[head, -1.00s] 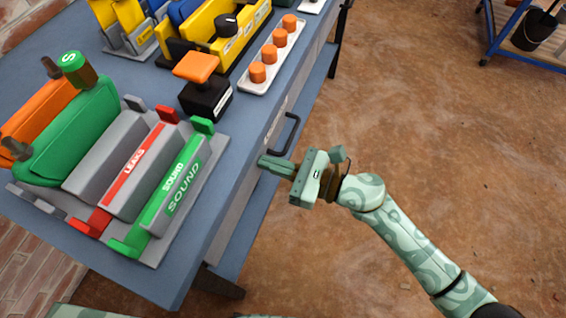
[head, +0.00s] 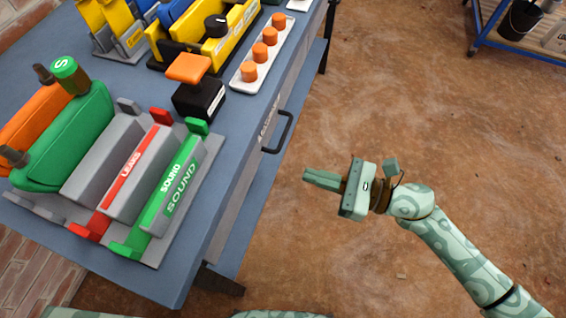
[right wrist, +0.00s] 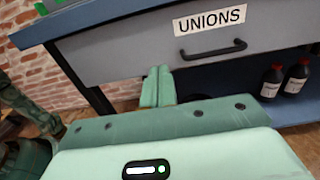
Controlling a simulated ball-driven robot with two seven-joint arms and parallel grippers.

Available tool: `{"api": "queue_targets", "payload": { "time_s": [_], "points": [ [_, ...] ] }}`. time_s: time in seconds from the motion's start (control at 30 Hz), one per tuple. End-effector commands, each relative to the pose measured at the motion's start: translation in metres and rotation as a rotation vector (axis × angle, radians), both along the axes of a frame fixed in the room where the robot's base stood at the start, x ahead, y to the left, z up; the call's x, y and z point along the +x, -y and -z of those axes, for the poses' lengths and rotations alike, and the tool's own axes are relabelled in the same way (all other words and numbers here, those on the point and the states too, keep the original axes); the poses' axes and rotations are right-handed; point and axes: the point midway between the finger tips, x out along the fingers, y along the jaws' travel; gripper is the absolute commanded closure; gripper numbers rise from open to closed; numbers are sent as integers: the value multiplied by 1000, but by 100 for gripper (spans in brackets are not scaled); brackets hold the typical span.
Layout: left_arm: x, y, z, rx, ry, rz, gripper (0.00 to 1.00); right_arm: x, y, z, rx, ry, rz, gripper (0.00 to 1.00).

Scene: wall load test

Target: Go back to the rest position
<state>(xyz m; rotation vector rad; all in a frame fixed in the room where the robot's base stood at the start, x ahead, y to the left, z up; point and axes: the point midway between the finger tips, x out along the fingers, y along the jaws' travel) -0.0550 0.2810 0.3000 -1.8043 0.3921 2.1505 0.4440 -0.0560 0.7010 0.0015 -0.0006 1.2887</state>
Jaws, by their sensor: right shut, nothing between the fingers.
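My right gripper (head: 322,179) is shut and empty. It hangs over the brown floor, to the right of the blue workbench (head: 225,150) and apart from it. In the right wrist view its closed fingers (right wrist: 158,88) point toward the bench's grey drawer front (right wrist: 130,55). A dark drawer handle (head: 281,132) is on the bench side, above and left of the gripper in the head view; it also shows in the right wrist view (right wrist: 215,51), under a label reading UNIONS. My left gripper is not in view.
On the bench are a grey rack (head: 170,225) with red and green bars, an orange-topped black block (head: 198,98) and a white strip with orange knobs (head: 244,88). A blue shelf cart (head: 500,45) with a black bucket (head: 520,20) stands at upper right. Open floor lies between.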

Motion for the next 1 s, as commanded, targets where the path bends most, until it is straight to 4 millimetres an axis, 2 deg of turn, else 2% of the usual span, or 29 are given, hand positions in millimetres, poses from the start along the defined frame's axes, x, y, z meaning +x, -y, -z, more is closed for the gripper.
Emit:
{"api": "queue_targets", "payload": {
  "time_s": [0.1, 0.3, 0.53, 0.67, 0.77, 0.87, 0.93, 0.97, 1.0],
  "points": [
    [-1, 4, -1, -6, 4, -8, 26, -8, 26, 0, -3, -1, 1, 100],
    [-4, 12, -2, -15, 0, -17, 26, -14, 50, 1, -1, -1, 1, 100],
    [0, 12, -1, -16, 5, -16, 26, -16, 54, 1, 0, -1, 1, 100],
    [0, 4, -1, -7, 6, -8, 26, -15, 54, 1, 7, -28, 2, 100],
    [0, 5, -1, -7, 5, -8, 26, -7, 56, 4, 35, -159, 45, 100],
    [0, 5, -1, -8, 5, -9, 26, 21, 78, 24, 126, -465, 218, 100],
    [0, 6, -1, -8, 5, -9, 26, 50, 112, 57, 271, -767, 432, 100],
    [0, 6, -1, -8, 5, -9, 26, 58, 130, 78, 356, -914, 541, 100],
    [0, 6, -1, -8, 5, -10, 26, 60, 153, 109, 472, -1091, 678, 100]
  ]
}}
